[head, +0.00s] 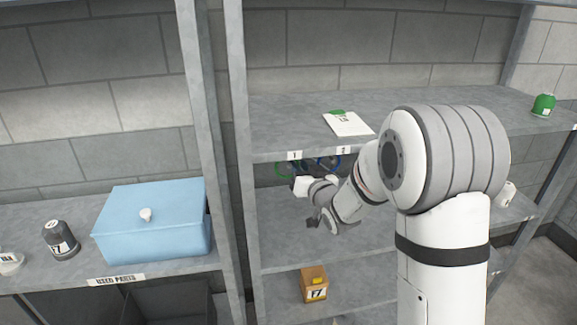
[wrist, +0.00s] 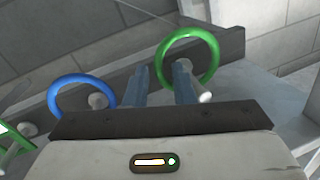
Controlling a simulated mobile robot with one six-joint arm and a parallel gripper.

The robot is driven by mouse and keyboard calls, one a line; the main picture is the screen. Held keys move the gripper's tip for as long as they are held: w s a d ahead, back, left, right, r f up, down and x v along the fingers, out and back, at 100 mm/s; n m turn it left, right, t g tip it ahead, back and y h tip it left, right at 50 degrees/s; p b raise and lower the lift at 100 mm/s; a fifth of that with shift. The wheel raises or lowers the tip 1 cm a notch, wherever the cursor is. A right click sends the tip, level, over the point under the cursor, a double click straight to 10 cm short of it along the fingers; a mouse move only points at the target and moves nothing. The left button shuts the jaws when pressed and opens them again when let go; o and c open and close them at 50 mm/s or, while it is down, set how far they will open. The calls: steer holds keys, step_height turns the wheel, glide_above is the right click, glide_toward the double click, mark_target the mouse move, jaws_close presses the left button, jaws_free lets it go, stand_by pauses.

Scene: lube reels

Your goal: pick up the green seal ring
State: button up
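The green seal ring (wrist: 215,50) is at the upper right of the wrist view, at a pale peg (wrist: 204,96); it appears to hang on that peg.
A blue ring (wrist: 80,78) is at another peg on the dark rail, left of my fingers. The upper shelf (head: 440,118) holds a notepad (head: 348,123) and green bottle (head: 543,105). A boxed item (head: 314,285) stands below; a blue box (head: 152,225) is at left.

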steer(key=shift+c, duration=0.3)
jaws_close()
